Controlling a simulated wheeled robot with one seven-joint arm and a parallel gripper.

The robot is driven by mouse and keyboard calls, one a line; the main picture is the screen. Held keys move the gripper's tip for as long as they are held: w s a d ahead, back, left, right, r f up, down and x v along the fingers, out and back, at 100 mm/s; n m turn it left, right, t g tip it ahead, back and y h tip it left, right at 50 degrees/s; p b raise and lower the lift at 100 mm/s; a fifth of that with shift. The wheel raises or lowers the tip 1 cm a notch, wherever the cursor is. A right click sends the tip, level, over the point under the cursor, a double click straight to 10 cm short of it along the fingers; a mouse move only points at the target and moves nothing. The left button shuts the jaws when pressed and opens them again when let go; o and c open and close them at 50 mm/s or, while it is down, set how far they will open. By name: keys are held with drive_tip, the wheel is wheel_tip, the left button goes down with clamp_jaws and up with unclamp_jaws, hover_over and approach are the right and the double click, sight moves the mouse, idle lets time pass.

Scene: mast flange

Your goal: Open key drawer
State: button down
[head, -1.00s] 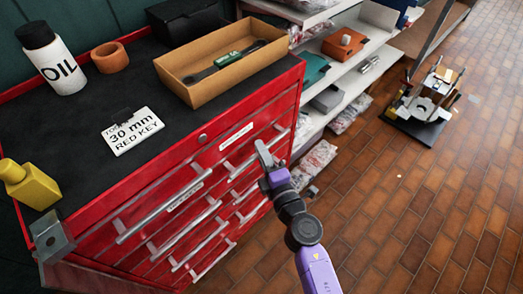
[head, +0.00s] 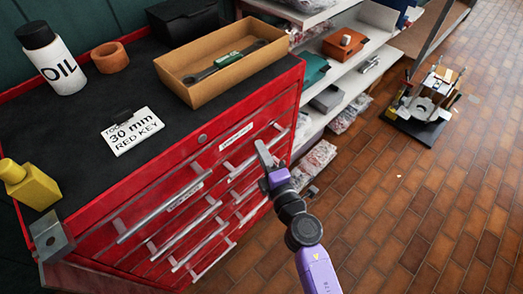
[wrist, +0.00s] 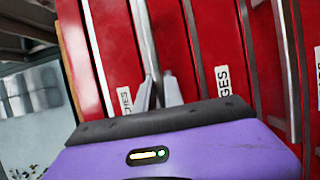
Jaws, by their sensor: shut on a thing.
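The red tool chest (head: 262,112) stands at the left, with two columns of drawers with long silver bar handles. My gripper (head: 262,151) is at the upper right drawer's handle (head: 240,168), in front of the red face. In the wrist view my gripper's fingers (wrist: 160,92) are closed around a silver handle bar (wrist: 146,35). The drawer fronts look flush, with no clear gap. A white label (head: 236,137) is above that handle, too small to read. In the wrist view, one label (wrist: 223,82) ends in "GES"; another (wrist: 124,101) is partly readable.
Shelves (head: 345,82) stand to the right. The brick floor (head: 420,220) is mostly clear.

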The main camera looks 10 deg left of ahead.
drive_tip(key=s+d+p, duration=0.4)
drive_tip(key=s+d, duration=1.3)
drive_tip(key=d, duration=0.5)
drive_tip(key=shift+s, duration=0.2)
drive_tip(key=shift+d, duration=0.1)
drive_tip(key=c, duration=1.4)
unclamp_jaws()
drive_tip(key=shift+c, duration=0.2)
drive_tip(key=b+v, duration=0.1)
drive_tip(key=v, duration=0.6)
drive_tip(key=shift+s+d, duration=0.25)
drive_tip(key=shift+s, duration=0.05)
